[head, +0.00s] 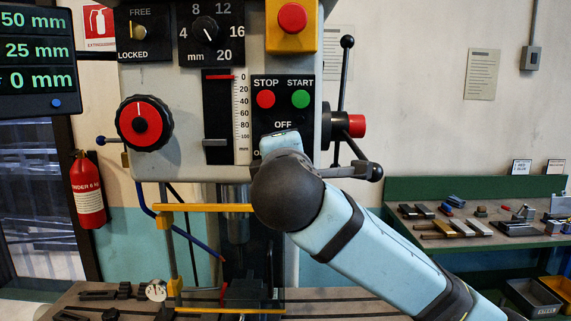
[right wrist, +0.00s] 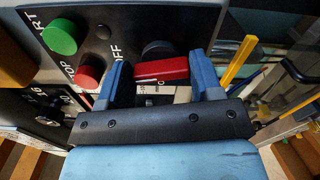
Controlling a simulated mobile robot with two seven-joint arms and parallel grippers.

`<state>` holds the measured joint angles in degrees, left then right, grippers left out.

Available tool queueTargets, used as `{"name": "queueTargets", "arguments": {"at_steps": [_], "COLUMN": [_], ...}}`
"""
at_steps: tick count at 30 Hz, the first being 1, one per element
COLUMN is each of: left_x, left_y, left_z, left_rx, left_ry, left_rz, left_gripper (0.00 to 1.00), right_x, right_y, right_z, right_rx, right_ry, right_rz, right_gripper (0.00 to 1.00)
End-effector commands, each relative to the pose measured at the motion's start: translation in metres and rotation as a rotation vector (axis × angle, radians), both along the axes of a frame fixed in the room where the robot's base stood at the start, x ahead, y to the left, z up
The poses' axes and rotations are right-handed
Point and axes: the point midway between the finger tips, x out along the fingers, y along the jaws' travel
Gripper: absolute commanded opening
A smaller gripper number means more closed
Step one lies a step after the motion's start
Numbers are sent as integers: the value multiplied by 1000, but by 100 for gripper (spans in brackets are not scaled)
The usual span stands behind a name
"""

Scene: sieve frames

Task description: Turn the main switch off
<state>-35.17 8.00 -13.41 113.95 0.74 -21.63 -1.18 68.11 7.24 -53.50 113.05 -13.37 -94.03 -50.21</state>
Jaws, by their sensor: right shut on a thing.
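The main switch shows in the right wrist view as a red handle (right wrist: 160,71) on the black panel, beside the OFF lettering. My right gripper (right wrist: 158,62) is shut on this handle, with one blue finger at each end of it. The handle's exact setting is hard to tell. In the head view my right arm covers the switch; only the OFF lettering (head: 283,125) shows above my wrist, under the red STOP button (head: 265,99) and the green START button (head: 300,99). My left gripper is not in view.
A red emergency button (head: 292,17) sits above the panel. A red knob (head: 143,123) is on the machine's left. Spoked feed levers (head: 347,118) stick out close on the right. A yellow guard bar (head: 203,207) is below. A green tool bench (head: 480,240) stands at right.

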Motion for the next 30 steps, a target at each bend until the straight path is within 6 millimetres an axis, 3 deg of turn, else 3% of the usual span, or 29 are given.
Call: {"name": "queueTargets", "arguments": {"at_steps": [12, 29, 30], "left_x": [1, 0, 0], "left_y": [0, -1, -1], "left_z": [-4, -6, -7], "left_rx": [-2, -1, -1], "left_ry": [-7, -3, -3], "left_rz": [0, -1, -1], "left_gripper": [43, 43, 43], "right_x": [0, 0, 0], "right_y": [0, 0, 0], "right_z": [-2, -2, -2], "right_rx": [196, 225, 225], "right_ry": [1, 2, 1], "right_rz": [1, 1, 1], "right_gripper": [36, 36, 64]}}
